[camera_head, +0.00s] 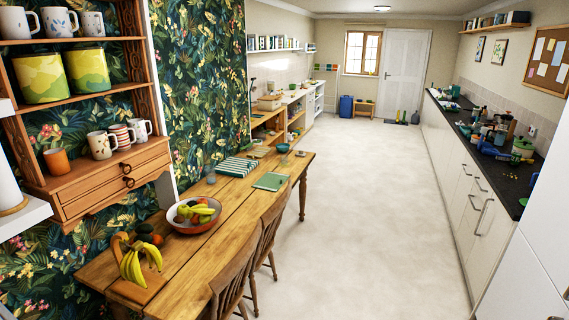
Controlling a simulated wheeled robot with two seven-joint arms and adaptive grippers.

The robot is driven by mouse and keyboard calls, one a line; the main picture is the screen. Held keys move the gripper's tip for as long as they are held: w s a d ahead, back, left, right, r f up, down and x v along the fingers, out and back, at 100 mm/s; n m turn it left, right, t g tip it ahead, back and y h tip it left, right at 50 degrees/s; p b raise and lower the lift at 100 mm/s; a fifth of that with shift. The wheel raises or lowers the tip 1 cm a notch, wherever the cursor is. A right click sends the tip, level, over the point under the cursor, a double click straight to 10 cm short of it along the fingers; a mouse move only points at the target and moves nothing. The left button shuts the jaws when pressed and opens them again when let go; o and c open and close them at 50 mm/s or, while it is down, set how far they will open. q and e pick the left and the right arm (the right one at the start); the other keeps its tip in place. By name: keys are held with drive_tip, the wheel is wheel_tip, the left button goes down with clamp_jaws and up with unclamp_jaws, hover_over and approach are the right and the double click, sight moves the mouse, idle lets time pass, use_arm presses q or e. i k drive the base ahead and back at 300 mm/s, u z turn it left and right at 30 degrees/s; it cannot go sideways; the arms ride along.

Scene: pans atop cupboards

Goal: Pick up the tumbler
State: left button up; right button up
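I cannot tell for sure which thing is the tumbler. A handleless orange cup (56,163) stands on the lower shelf of the wooden wall unit at the left, beside several mugs. A small bluish cup or glass (211,178) stands on the wooden table, behind the fruit bowl. Many small items crowd the dark counter at the right, too small to tell apart. Neither of my grippers is in view.
The long wooden table (190,255) holds bananas (138,262), a fruit bowl (193,215), a striped cloth or book (237,167) and a green book (270,181). Chairs (236,270) stand at its right side. The pale floor (360,200) between table and counter (475,125) is clear.

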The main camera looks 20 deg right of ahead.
sight(283, 159)
drive_tip(key=z, duration=0.45)
drive_tip(key=k, duration=0.5)
drive_tip(key=z, duration=1.05)
drive_tip(key=i, duration=4.6)
drive_tip(key=u, duration=0.25)
drive_tip(key=i, duration=1.75)
drive_tip(key=u, duration=1.15)
drive_tip(key=i, duration=0.9)
drive_tip(key=u, duration=1.9)
drive_tip(key=i, duration=0.9)
drive_tip(key=u, duration=0.45)
